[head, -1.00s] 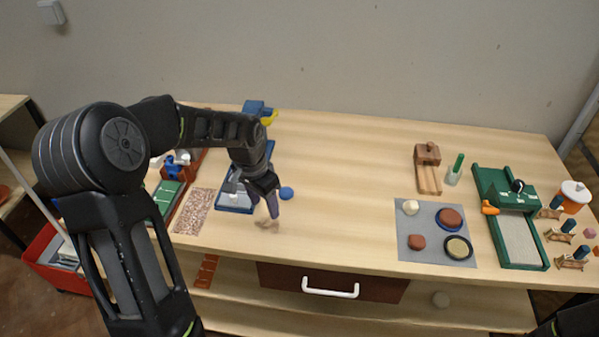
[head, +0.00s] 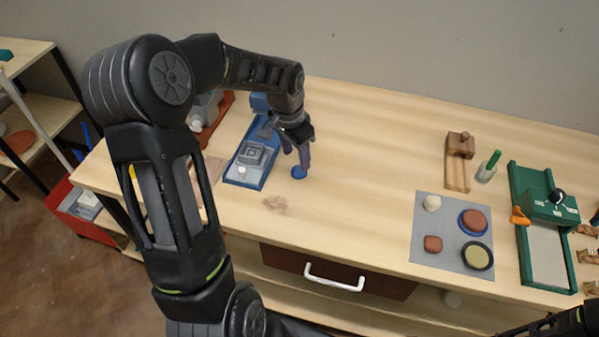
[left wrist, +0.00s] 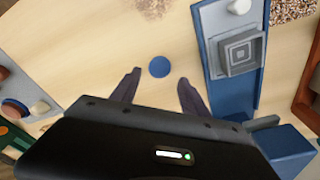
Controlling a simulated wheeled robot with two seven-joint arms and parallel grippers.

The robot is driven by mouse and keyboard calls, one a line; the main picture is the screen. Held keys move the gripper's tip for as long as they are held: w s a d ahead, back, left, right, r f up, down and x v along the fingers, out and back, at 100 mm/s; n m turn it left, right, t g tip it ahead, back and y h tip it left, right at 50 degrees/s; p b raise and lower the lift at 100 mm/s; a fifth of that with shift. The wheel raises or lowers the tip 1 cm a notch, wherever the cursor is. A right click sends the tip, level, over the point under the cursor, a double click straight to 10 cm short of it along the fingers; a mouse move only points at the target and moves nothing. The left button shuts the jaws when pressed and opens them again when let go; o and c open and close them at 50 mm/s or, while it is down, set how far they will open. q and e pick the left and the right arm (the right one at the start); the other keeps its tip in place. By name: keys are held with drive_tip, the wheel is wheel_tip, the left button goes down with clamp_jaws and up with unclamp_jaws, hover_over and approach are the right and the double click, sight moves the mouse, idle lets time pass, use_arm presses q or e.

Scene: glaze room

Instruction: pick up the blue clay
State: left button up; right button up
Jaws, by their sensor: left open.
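The blue clay (head: 298,172) is a small round blue ball on the wooden table, just right of the blue tray. In the left wrist view the blue clay (left wrist: 159,67) lies between and a little beyond the two fingertips. My left gripper (head: 297,165) is open and points down at the clay, its fingers beside and partly behind it in the head view. In the left wrist view the left gripper (left wrist: 158,83) shows its two fingers apart with nothing between them. Whether a finger touches the clay I cannot tell. My right gripper is not clearly visible; only a dark arm part shows at the lower right.
A blue tray (head: 236,172) with a grey stepped block stands close left of the gripper. A grey mat (head: 425,220) with clay pieces and dishes, a wooden block tool (head: 458,175) and a green press (head: 562,275) are at the right. The middle of the table is clear.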

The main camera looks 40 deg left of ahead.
sight(299, 176)
use_arm(q)
drive_tip(key=f+b, duration=0.1)
drive_tip(key=f, duration=0.1)
drive_tip(key=f+b, duration=0.1)
drive_tip(key=f, duration=0.1)
drive_tip(key=f+b, duration=0.1)
drive_tip(key=f, duration=0.1)
drive_tip(key=shift+w+f+b, duration=0.25)
drive_tip(key=shift+w+b, duration=0.15)
drive_tip(key=shift+d, duration=0.1)
drive_tip(key=c, duration=0.5)
